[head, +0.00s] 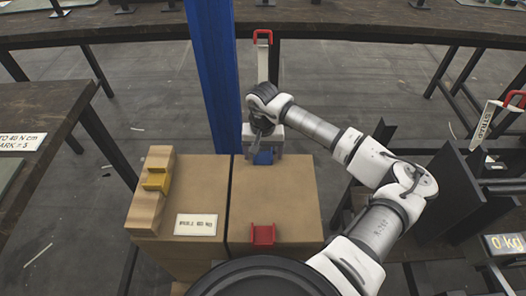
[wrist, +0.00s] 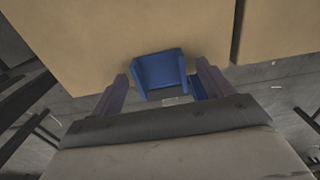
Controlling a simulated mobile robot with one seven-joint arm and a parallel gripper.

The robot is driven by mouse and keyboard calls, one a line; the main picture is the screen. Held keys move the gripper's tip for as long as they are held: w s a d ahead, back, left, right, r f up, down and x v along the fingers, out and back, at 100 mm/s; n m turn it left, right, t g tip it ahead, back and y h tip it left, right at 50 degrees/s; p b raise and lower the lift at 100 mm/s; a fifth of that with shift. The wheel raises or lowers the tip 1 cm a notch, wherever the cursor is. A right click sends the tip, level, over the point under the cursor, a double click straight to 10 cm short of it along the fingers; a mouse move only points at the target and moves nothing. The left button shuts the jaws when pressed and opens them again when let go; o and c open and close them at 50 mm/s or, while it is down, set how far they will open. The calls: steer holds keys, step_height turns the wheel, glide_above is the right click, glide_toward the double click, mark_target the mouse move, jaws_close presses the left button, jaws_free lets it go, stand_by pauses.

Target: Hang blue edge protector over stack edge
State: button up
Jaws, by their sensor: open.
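The blue edge protector (head: 264,157) sits at the far edge of the right cardboard stack (head: 285,190). In the wrist view the blue protector (wrist: 158,72) lies at the rim of the stack (wrist: 120,35), partly over the cardboard and partly past its edge. My gripper (head: 262,142) is above the stack's far edge. In the wrist view my gripper (wrist: 163,76) is open, with one finger on each side of the protector and a small gap at the left finger. Whether the protector's lower flange lies against the stack's side is hidden.
A red edge protector (head: 263,235) is at the stack's near edge. A yellow piece (head: 157,181) lies on a stepped block (head: 150,210) at left, near a white label (head: 197,225). A blue post (head: 214,70) rises behind the stacks. Dark benches and a metal frame (head: 460,200) stand around.

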steer(key=shift+r, duration=0.1)
step_height(320, 180, up, 14)
steer(key=b, duration=0.1)
steer(key=shift+f, duration=0.2)
stand_by(0.5)
